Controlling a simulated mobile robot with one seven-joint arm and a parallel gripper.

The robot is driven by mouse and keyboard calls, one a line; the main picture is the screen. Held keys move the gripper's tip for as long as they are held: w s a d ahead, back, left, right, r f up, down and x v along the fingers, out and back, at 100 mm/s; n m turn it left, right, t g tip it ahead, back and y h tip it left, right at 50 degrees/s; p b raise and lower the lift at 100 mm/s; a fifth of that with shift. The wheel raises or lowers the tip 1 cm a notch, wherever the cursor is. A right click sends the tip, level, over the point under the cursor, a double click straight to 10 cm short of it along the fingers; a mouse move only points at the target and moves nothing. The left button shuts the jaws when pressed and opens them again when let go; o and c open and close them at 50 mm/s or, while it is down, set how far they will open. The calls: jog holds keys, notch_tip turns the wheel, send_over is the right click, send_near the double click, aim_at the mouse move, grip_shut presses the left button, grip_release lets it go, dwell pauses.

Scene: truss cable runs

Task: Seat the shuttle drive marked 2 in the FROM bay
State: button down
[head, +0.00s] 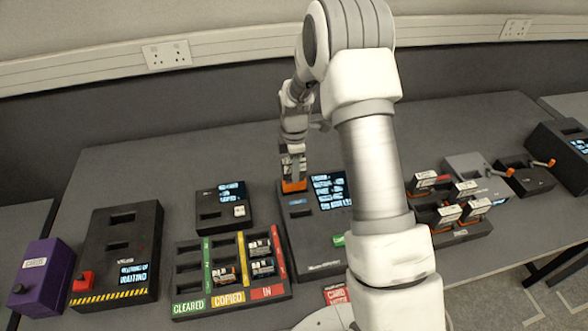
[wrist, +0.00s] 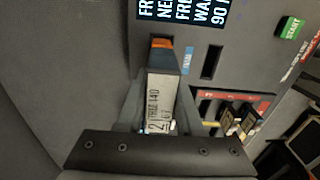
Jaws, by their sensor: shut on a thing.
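My gripper (head: 293,172) is shut on a shuttle drive (wrist: 160,98) with a pale label; a 2 is readable on it in the wrist view. The drive's orange end (head: 294,186) is at the far slot of the dark copier (head: 311,254). A blue tag (wrist: 187,60) sits beside that slot; its lettering is too small to read surely. I cannot tell how deep the drive is in. A second, empty slot (wrist: 212,62) lies beside the tag. The copier's screen (wrist: 180,10) is lit with text.
A sorting rack (head: 230,290) marked CLEARED, COPIED and IN holds several drives. A small black unit (head: 222,207) stands behind it. A black station (head: 117,250) and purple box (head: 40,278) stand left. Another drive rack (head: 462,232) is right. A green START button (wrist: 290,28) is on the copier.

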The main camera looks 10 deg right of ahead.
jog(key=shift+f+b, duration=1.9)
jog(key=shift+f, duration=0.2)
dwell(2.1)
jog(key=shift+c, duration=0.8)
grip_release()
jog(key=shift+r+p, duration=2.3)
jog(key=shift+r, duration=1.45)
